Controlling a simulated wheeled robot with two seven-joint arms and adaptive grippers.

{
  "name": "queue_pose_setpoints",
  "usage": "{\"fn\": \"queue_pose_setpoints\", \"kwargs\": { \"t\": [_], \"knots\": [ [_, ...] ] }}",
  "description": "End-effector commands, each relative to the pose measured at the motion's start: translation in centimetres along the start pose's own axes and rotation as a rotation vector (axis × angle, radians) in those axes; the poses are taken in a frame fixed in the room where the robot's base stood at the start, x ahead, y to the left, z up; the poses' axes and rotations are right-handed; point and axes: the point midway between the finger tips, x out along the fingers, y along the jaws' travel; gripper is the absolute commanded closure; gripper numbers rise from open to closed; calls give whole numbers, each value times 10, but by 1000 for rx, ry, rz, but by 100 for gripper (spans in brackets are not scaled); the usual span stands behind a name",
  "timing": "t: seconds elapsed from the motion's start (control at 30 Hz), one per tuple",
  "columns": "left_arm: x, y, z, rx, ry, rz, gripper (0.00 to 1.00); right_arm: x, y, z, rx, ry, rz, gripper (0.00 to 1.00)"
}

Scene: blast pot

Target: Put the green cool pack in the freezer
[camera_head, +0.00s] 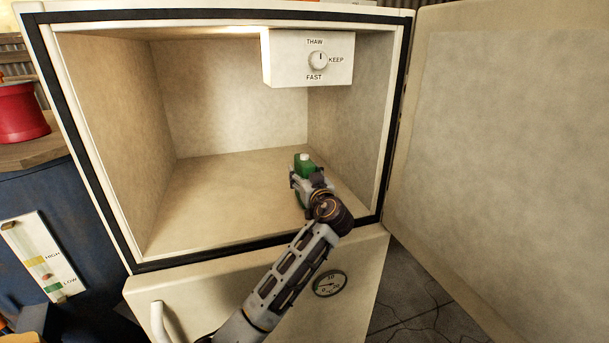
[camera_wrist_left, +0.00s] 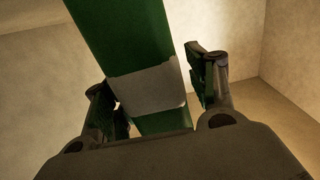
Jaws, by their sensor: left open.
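The green cool pack (camera_head: 304,165) is inside the open freezer (camera_head: 190,215), near the right side of its floor. It has a white cap on top. In the left wrist view the green pack (camera_wrist_left: 120,35) with its pale label stands between the two fingers of my left gripper (camera_wrist_left: 160,85). A gap shows between the pack and the right finger; the left finger is close to the pack's edge. In the head view my left gripper (camera_head: 305,183) reaches in over the front sill, jaws open around the pack. The pack's base is hidden by the gripper. My right gripper is not in view.
The freezer door (camera_head: 510,130) stands wide open on the right. A control box (camera_head: 310,58) with a dial hangs from the freezer's ceiling. The left part of the freezer floor is clear. A red pot (camera_head: 20,112) sits on a counter at the left.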

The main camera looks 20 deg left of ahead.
Motion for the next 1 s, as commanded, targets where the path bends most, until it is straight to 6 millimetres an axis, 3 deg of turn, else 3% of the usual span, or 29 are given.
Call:
{"fn": "queue_pose_setpoints", "kwargs": {
  "t": [0.17,0.8,1.0],
  "knots": [
    [-12,1,0,-1,0,2,43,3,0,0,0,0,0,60],
    [-101,0,1,-1,-1,2,43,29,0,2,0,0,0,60],
    [-116,0,0,-1,0,0,43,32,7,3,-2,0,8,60]
  ]
}}
